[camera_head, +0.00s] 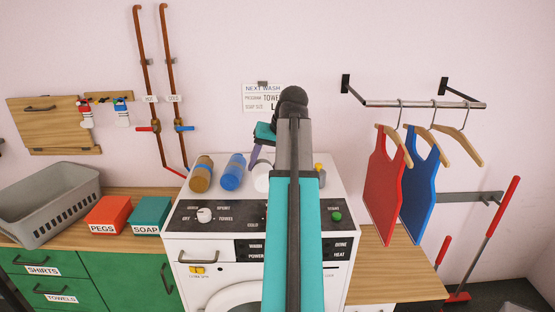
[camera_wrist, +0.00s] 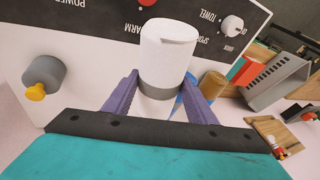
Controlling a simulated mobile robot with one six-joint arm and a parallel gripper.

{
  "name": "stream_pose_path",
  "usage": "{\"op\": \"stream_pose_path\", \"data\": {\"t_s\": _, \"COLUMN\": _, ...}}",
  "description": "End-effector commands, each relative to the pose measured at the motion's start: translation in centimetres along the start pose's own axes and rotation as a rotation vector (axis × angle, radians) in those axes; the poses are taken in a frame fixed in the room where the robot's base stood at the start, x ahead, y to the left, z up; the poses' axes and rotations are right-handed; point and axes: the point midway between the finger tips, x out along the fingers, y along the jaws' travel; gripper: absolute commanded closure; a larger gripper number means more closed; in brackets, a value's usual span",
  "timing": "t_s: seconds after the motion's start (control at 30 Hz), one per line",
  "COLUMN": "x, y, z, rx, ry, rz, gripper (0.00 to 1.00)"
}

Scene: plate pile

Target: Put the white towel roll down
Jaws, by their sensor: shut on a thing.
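The white towel roll (camera_wrist: 168,48) stands between the two purple fingers of my gripper (camera_wrist: 160,88) in the wrist view. My gripper is shut on it, with a finger on each side of its lower part, near a grey band. In the head view the roll (camera_head: 262,178) is over the top of the white washing machine (camera_head: 210,250), partly hidden by my arm. A purple finger of my gripper (camera_head: 257,160) shows there beside the roll. I cannot tell whether the roll touches the machine top.
A blue bottle (camera_head: 232,172) and a brown bottle (camera_head: 201,174) stand left of the roll. A grey piece with a yellow knob (camera_wrist: 42,80) is on its other side. Orange (camera_head: 108,214) and teal (camera_head: 151,215) boxes and a grey basket (camera_head: 45,205) stand on the left counter.

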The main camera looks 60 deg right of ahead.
Motion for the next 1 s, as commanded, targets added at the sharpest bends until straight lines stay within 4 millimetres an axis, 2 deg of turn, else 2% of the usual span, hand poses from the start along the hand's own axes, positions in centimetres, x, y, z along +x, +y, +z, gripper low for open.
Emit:
{"op": "stream_pose_path", "data": {"t_s": 0.23, "x": 2.0, "y": -5.2, "z": 2.6, "rx": -0.085, "ry": -0.026, "rz": -0.026, "gripper": 0.8}}
{"op": "stream_pose_path", "data": {"t_s": 0.6, "x": 5.7, "y": -15.3, "z": 7.6, "rx": -0.254, "ry": -0.081, "rz": -0.079, "gripper": 0.8}}
{"op": "stream_pose_path", "data": {"t_s": 1.0, "x": 9.3, "y": -25.0, "z": 12.8, "rx": -0.422, "ry": -0.135, "rz": -0.132, "gripper": 0.8}}
